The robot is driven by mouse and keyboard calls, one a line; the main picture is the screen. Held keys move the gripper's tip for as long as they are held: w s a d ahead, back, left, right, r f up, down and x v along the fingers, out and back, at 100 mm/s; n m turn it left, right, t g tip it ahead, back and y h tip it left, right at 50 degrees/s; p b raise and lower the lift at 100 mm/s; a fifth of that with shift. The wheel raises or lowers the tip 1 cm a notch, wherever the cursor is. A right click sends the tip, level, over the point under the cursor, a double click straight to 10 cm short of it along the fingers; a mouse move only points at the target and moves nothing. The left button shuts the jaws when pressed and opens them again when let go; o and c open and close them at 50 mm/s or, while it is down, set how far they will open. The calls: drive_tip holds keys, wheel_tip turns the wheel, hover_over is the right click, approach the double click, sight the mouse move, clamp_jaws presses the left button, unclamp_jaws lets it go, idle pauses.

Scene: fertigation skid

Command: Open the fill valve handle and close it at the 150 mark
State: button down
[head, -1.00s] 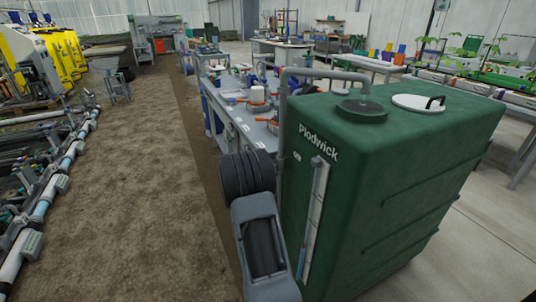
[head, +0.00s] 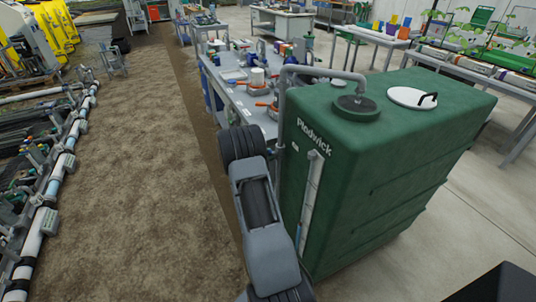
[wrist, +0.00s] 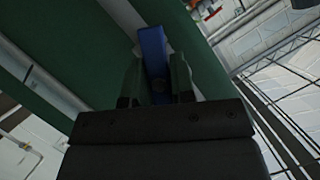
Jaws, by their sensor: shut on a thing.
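The fill valve handle is a blue bar (wrist: 153,48) in the wrist view. My gripper (wrist: 159,82) is shut on it, with one dark finger on each side. The valve body is hidden. In the head view my arm hides the gripper and the handle. The green tank (head: 410,150) stands right of my arm, with a pale upright level gauge (head: 311,185) on its front face. A short blue stretch shows low in the gauge. The marks are too small to read.
A grey pipe (head: 325,71) runs up beside the tank and bends over to its dark lid (head: 357,104). A workbench (head: 238,100) with pans and containers stands behind. Pipework (head: 50,190) lines the left side. The dirt floor between is clear.

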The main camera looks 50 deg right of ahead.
drive_tip(key=c, duration=1)
unclamp_jaws()
drive_tip(key=shift+c, duration=0.2)
drive_tip(key=v, duration=1.4)
drive_tip(key=shift+w, duration=0.1)
